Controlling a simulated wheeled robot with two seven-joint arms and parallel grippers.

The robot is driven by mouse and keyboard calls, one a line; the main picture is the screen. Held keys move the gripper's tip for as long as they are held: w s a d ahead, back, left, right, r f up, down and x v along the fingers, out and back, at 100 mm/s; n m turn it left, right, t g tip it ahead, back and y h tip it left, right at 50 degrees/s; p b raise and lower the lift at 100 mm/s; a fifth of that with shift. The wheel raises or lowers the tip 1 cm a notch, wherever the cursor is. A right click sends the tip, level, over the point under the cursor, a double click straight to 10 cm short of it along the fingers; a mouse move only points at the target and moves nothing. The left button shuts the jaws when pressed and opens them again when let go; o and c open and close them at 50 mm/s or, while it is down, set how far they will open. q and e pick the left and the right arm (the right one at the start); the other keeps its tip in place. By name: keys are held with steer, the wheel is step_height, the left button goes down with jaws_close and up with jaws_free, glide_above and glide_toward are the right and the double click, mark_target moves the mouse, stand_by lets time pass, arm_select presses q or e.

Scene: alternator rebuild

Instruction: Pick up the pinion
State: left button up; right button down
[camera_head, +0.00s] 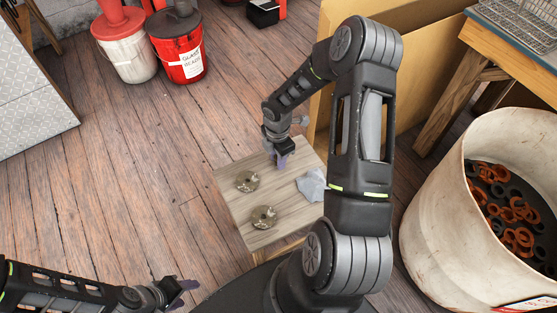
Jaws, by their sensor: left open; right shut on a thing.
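Two round, brownish metal parts lie on the small wooden table (232,208): one farther back (247,181) and one nearer (264,217). I cannot tell whether either is the pinion. My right gripper (281,164) points down over the back part of the table, to the right of the farther part. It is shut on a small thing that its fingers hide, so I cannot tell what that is. My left gripper (186,288) is open and empty, low over the floor to the left of the table.
A grey-blue object (311,185) lies on the table, partly behind my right arm. A pale bin (450,230) with orange and black rings stands at right. A large cardboard box (420,40) is behind my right arm. Buckets (180,50) stand far left; the wooden floor between is clear.

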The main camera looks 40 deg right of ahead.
stand_by(0.4)
arm_select(q)
steer(key=shift+r+p, duration=0.9)
steer(key=shift+p, duration=0.05)
arm_select(e)
step_height(320, 180, up, 10)
arm_select(q)
step_height(320, 180, up, 10)
steer(key=p, duration=1)
arm_select(e)
steer(key=w+a+r+m, duration=0.2)
steer(key=a+r+m, duration=0.3)
steer(key=a+m, duration=0.3)
steer(key=w+a+r+m, duration=0.2)
steer(key=a+r+m, duration=0.4)
steer(key=a+m, duration=0.3)
steer(key=shift+w+a, duration=0.15)
arm_select(q)
steer(key=shift+r, duration=0.1)
steer(key=shift+c, duration=0.4)
arm_select(e)
steer(key=shift+r, duration=0.1)
